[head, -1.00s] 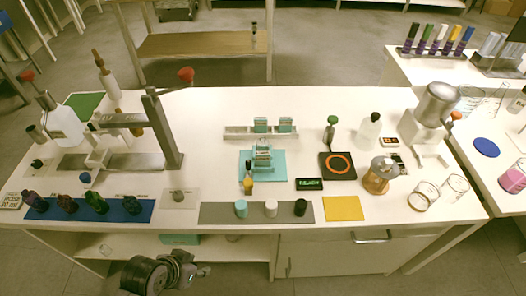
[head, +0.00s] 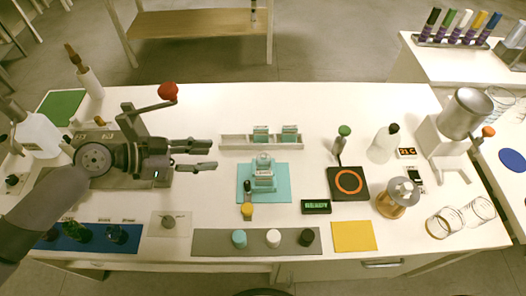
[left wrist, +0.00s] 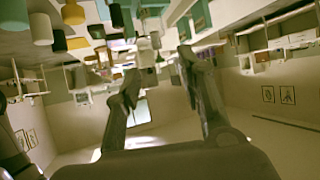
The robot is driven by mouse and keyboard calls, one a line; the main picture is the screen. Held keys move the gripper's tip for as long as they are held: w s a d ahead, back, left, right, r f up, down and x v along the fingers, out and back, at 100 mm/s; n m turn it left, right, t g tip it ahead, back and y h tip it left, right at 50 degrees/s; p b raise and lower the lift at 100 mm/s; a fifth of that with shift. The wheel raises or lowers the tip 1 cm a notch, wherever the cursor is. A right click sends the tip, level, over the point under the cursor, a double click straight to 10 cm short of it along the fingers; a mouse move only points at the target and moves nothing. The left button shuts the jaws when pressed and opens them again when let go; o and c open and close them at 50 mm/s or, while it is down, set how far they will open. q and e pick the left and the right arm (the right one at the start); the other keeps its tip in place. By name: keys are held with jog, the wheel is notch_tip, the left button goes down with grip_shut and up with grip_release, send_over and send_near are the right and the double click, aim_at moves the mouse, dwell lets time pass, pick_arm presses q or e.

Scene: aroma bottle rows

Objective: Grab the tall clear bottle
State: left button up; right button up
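A clear bottle with a pale label and teal contents (head: 263,173) stands upright on a teal mat (head: 283,194) near the table's middle. Two smaller clear bottles with teal contents, a left one (head: 261,134) and a right one (head: 289,134), stand in a pale rack (head: 234,142) behind it. I cannot tell for sure which is the tall one. My left gripper (head: 214,156) is open and empty, left of the mat and apart from the bottles, its fingers pointing right. Its spread fingers also show in the left wrist view (left wrist: 156,68). My right gripper is not in view.
A grey strip (head: 210,241) with several caps lies in front. A metal press with a red knob (head: 168,92) stands behind my left arm. A black pad (head: 348,184) and a white bottle (head: 384,143) are right.

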pick_arm(q)
jog(key=d+p, duration=0.1)
jog(key=d, duration=0.2)
jog(key=p, duration=0.2)
send_near(260, 157)
jog(key=x, duration=0.4)
jog(key=shift+x, duration=1)
jog(key=p+x, duration=0.2)
jog(key=x, duration=0.2)
jog(key=shift+d+r, duration=0.1)
jog(key=shift+d, duration=0.1)
jog(key=shift+w+d+f, duration=0.15)
jog(key=shift+d+f, duration=0.1)
jog(key=shift+d, duration=0.05)
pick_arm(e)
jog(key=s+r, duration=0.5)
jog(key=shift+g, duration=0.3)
